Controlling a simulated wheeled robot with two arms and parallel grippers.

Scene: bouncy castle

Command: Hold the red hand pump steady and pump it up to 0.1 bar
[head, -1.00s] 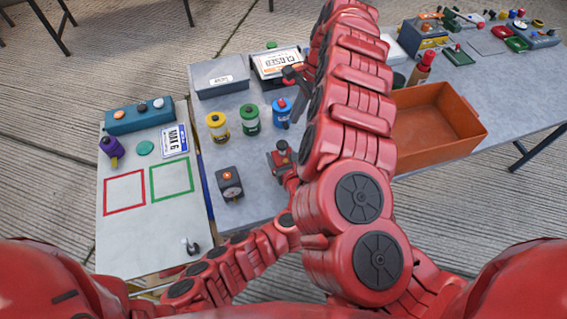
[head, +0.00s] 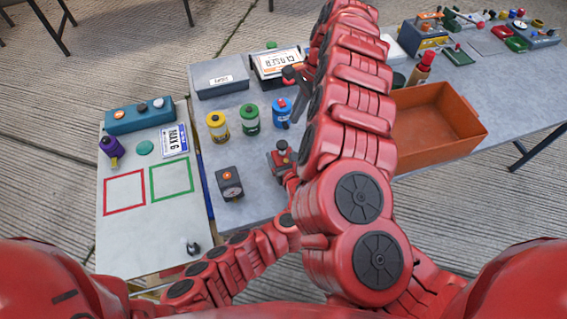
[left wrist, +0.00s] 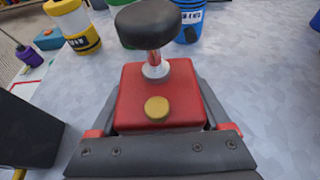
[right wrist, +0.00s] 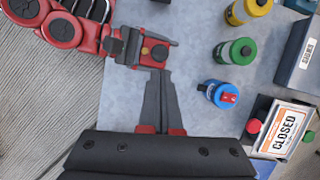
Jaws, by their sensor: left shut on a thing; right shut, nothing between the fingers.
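The red hand pump (head: 282,157) stands on the grey table; in the left wrist view its red body (left wrist: 160,88) has a yellow button (left wrist: 156,108) and a black knob (left wrist: 148,24) raised on a short shaft. My left gripper (head: 288,172) is shut on the pump body, one finger along each side. My right gripper (right wrist: 161,74) is shut and empty, its fingertips close to the pump (right wrist: 152,50) in the right wrist view. I cannot tell its exact height above the knob, and no contact is clear. A dark box with an orange button (head: 229,182) stands left of the pump.
Yellow (head: 217,126), green (head: 250,118) and blue (head: 281,112) canisters stand behind the pump. A grey box (head: 219,79) and a CLOSED sign (head: 279,62) are at the back. An orange crate (head: 470,128) stands to the right. My right arm hides part of the table.

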